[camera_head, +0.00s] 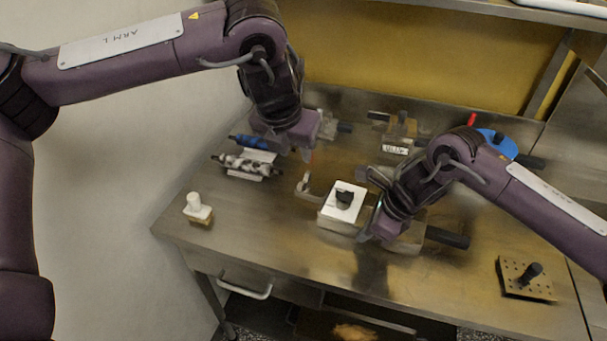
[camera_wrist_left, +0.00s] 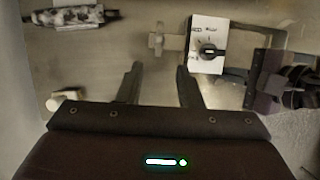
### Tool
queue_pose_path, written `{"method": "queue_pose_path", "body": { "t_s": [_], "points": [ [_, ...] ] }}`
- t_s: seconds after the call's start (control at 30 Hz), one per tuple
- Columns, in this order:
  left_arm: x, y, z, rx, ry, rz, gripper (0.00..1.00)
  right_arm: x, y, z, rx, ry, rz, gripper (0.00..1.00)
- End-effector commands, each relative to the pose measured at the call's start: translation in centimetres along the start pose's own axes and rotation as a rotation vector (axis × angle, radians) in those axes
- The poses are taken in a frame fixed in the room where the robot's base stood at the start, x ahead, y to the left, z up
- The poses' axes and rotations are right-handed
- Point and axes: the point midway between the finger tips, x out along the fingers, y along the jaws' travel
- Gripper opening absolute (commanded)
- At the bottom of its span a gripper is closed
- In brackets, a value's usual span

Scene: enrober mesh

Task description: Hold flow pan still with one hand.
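A shallow metal piece with a black handle (camera_head: 447,238), possibly the flow pan, lies on the steel table, partly hidden under my right gripper; I cannot tell for sure that it is the pan. My right gripper (camera_head: 367,203) is low, just right of a white-topped box with a black knob (camera_head: 342,201). Its fingers look spread, but whether they touch anything is unclear. It shows at the right of the left wrist view. My left gripper (camera_head: 306,157) is above the table, behind and left of the box. In the left wrist view its two fingers (camera_wrist_left: 158,78) are apart and empty.
Blue and mottled rollers (camera_head: 246,163) lie at the left back. A white-knobbed block (camera_head: 198,209) stands near the left front edge. A perforated block with a black knob (camera_head: 526,279) is at the right front. A labelled metal block (camera_head: 398,132) is behind. The table's front middle is clear.

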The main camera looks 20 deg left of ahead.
Motion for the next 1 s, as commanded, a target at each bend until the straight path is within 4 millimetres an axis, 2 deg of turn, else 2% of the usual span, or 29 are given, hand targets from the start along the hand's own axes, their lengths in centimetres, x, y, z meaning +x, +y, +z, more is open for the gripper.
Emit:
{"method": "queue_pose_path", "body": {
  "t_s": [0.17, 0.4, 0.6, 0.8, 1.0],
  "points": [
    [1.9, 0.2, 0.1, -0.003, -0.004, 0.008, 0.33, 0.0, 0.0, 0.1, -0.001, -0.001, -0.001, 0.00],
    [6.8, 0.2, 0.1, -0.003, -0.003, 0.007, 0.33, -0.1, 0.0, 0.1, -0.001, -0.001, -0.001, 0.00],
    [10.0, 0.2, 0.2, -0.002, -0.004, 0.006, 0.33, -0.1, 0.0, 0.1, -0.001, -0.001, -0.001, 0.00],
    [11.6, 0.2, 0.2, -0.002, -0.005, 0.006, 0.33, -0.1, 0.0, 0.1, 0.000, -0.001, -0.001, 0.00],
    [11.8, 0.2, 0.2, -0.002, -0.006, 0.005, 0.33, -0.1, 0.0, 0.1, 0.000, -0.001, -0.001, 0.00]
  ]
}}
